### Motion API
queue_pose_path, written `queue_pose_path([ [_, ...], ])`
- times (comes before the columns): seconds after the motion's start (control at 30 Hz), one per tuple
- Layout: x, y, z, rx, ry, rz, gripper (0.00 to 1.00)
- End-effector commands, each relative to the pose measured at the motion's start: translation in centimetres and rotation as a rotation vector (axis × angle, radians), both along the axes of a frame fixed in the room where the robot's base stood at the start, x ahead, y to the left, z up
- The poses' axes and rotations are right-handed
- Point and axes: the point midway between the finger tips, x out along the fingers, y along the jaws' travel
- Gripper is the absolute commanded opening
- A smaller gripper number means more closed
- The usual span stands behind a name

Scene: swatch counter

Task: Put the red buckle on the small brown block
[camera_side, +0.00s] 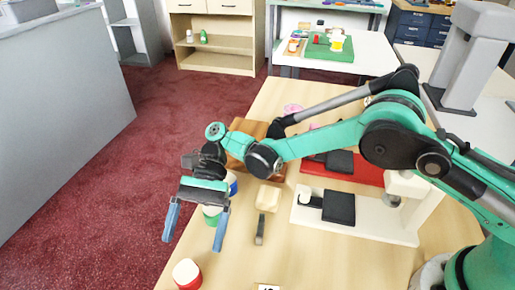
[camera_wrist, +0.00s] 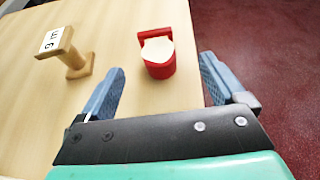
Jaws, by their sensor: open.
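A small red piece with a cream top (camera_side: 186,275), the only small red thing near me, stands on the table near the bottom edge of the side view; I take it for the red buckle. In the wrist view the red piece (camera_wrist: 160,69) is upright, just beyond and between my fingers. My gripper (camera_side: 192,243) is open and empty, pointing down above the table's left edge; its fingers also show in the wrist view (camera_wrist: 163,66). A brown wooden block (camera_side: 236,143) lies behind my arm, partly hidden; I cannot tell whether it is the small brown block.
A wooden stand with a marked card (camera_wrist: 52,41) is left of the red piece. Green-and-white (camera_side: 211,220) and blue-and-white (camera_side: 231,181) pieces are near my gripper. A cream block with a dark handle (camera_side: 268,198) and a white tray (camera_side: 375,233) are to the right. Red carpet lies beyond the table's left edge.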

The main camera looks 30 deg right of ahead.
Motion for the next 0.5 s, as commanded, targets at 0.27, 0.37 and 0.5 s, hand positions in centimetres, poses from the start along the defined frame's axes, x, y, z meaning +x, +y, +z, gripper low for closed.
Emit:
queue_pose_path([
  [0.27,3.5,-4.5,6.2,-0.021,-0.423,-0.13,0.9],
  [0.37,4.0,-7.4,8.2,-0.059,-0.618,-0.144,0.9],
  [0.5,3.5,-12.0,10.3,-0.137,-0.891,-0.116,0.9],
])
